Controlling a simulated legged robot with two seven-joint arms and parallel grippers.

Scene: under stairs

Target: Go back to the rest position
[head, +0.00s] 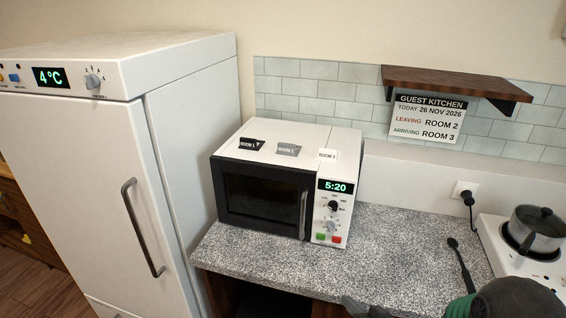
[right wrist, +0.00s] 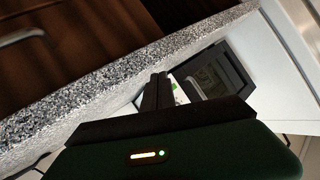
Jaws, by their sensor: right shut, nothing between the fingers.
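My right gripper (head: 366,308) shows only in part at the bottom edge of the head view, in front of the counter's front edge. My dark green right arm (head: 460,307) comes in at the lower right. In the right wrist view the two black fingers (right wrist: 157,92) are together, with nothing seen between them. The counter's speckled edge runs diagonally past them. My left gripper is not in view.
A white microwave (head: 279,185) with three room tags on top stands on the speckled counter (head: 395,240). A fridge (head: 80,170) is at left. A pot (head: 537,232) on a hob and a black utensil (head: 460,260) are at right. A wooden shelf (head: 450,85) hangs above.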

